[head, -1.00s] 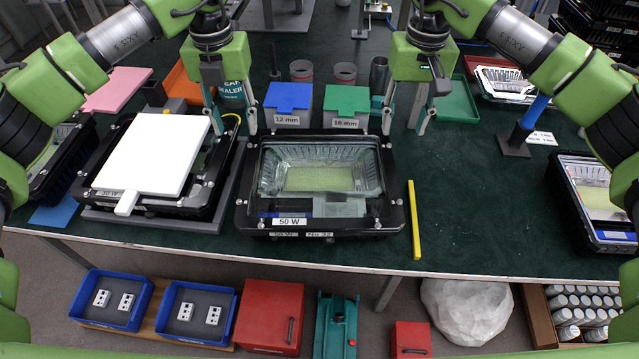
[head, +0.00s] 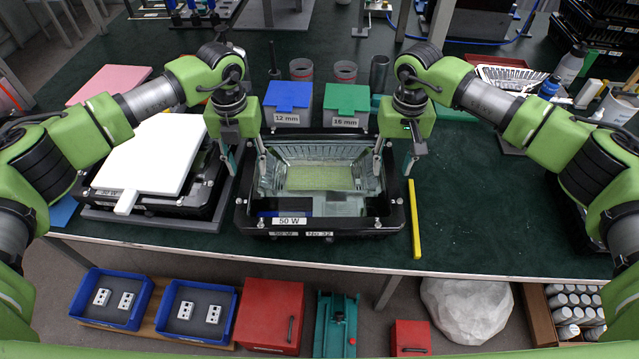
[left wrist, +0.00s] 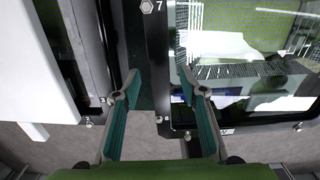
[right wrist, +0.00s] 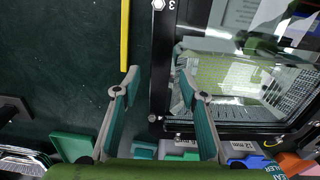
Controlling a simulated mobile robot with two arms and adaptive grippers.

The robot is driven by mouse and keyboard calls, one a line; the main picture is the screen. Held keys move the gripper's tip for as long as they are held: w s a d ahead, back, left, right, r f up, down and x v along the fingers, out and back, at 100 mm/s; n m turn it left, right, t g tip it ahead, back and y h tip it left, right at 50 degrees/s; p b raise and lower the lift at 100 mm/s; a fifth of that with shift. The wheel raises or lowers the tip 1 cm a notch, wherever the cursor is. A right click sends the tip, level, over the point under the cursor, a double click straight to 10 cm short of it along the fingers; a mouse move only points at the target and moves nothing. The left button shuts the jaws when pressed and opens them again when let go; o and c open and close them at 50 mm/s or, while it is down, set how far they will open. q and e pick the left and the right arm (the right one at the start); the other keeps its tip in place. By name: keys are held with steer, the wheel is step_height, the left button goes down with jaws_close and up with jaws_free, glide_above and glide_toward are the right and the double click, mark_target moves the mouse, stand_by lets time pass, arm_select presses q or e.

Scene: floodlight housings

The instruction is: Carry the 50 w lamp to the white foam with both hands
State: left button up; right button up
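The 50 W lamp (head: 318,232), a black-framed housing with a glass front and a "50 W" label, lies flat on the dark green table. My left gripper (head: 247,172) is open over its left rim; in the left wrist view the lamp's black frame (left wrist: 158,50) runs between the parted fingers. My right gripper (head: 392,170) is open over its right rim; in the right wrist view the frame (right wrist: 162,60) shows between its fingers. Whether the fingers touch the rim, I cannot tell. A white slab (head: 150,155), possibly the foam, lies on another lamp at the left.
Blue (head: 288,95) and green (head: 346,98) lidded bins stand just behind the lamp. A yellow bar (head: 414,220) lies close to its right. The lamp under the white slab (head: 208,195) sits close on its left. The table right of the yellow bar is clear.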

arm_select(q)
steer(key=shift+f, duration=0.25)
arm_select(e)
steer(key=shift+f, duration=0.25)
arm_select(q)
jaws_close()
arm_select(e)
jaws_close()
arm_select(q)
steer(key=shift+w+r, duration=0.1)
steer(key=shift+r, duration=0.15)
arm_select(e)
steer(key=shift+w+r, duration=0.1)
steer(key=shift+r, duration=0.15)
